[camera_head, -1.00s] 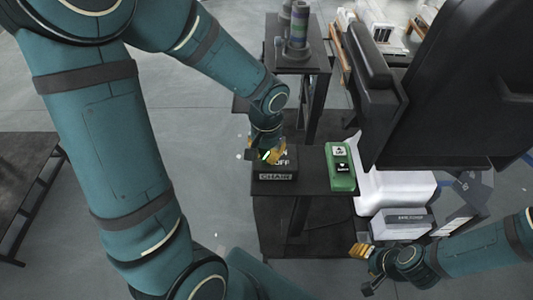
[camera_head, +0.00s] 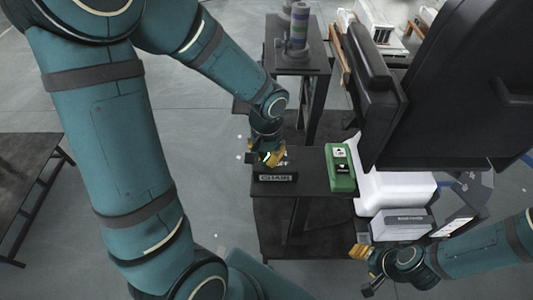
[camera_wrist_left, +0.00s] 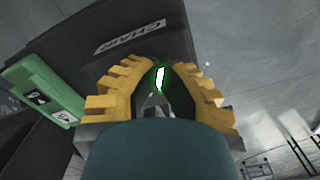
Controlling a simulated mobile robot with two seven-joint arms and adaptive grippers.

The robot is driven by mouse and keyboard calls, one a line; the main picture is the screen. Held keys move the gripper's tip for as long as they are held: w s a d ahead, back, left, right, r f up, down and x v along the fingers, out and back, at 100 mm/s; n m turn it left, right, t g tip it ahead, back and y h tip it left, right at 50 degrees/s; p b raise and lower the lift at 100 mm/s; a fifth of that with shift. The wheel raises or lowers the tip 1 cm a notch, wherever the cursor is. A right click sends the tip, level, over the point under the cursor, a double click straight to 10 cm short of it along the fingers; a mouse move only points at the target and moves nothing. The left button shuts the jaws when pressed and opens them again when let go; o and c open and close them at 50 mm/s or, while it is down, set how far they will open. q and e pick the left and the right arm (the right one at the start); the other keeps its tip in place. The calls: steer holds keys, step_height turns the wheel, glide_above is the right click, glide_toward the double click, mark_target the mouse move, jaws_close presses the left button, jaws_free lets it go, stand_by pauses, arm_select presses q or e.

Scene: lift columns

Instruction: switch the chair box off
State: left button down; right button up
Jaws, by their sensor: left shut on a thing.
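The chair box is a black box with a CHAIR label (camera_head: 278,178) on its front, at the left end of a dark table. It also shows in the wrist view (camera_wrist_left: 90,60). My left gripper (camera_head: 268,157) is over the top of the box and hides most of the ON/OFF lettering. In the wrist view its yellow fingers (camera_wrist_left: 160,92) are closed around a dark switch part with a bright green lit strip (camera_wrist_left: 160,77). The exact switch position is hidden. My right gripper (camera_head: 362,262) is at the lower right, away from the box; its jaw opening is unclear.
A green control box (camera_head: 340,168) with two marked buttons stands right of the chair box, close by. A large black chair (camera_head: 450,90) and a white block (camera_head: 395,190) are farther right. A side stand (camera_head: 290,58) is behind. Open floor lies left.

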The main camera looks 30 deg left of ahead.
mark_target(266, 159)
arm_select(q)
steer(key=shift+r+p, duration=2.55)
steer(key=shift+r, duration=0.85)
